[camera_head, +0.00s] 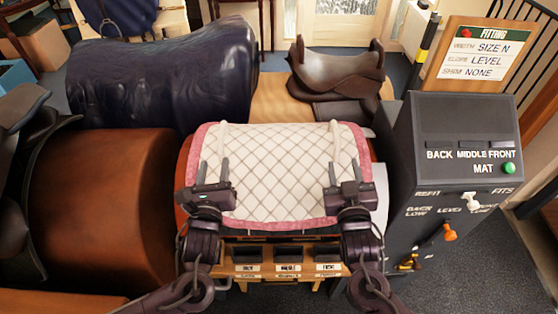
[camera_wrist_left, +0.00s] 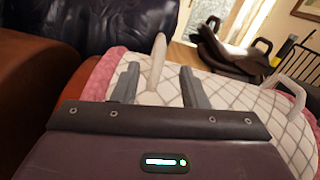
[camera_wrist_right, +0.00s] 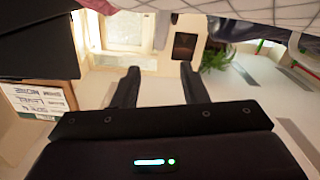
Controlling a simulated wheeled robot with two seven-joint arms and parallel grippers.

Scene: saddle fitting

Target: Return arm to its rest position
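A white quilted pad (camera_head: 285,165) with pink edging lies over the brown rounded form in the middle of the head view. It has white loops at its far edge. My left gripper (camera_head: 213,172) is open over the pad's near left part. In the left wrist view a white loop (camera_wrist_left: 157,62) shows beyond and between its fingers (camera_wrist_left: 160,85); I see no grip on it. My right gripper (camera_head: 345,174) is open over the pad's near right part. In the right wrist view its fingers (camera_wrist_right: 159,86) are apart with nothing between them; the quilted pad (camera_wrist_right: 260,10) shows along the top edge.
A dark grey console (camera_head: 450,150) with a green button (camera_head: 508,168) and levers stands close on the right. A brown saddle (camera_head: 335,75) sits behind the pad. A dark leather-covered form (camera_head: 160,80) is at the back left, and a brown form (camera_head: 100,205) at left.

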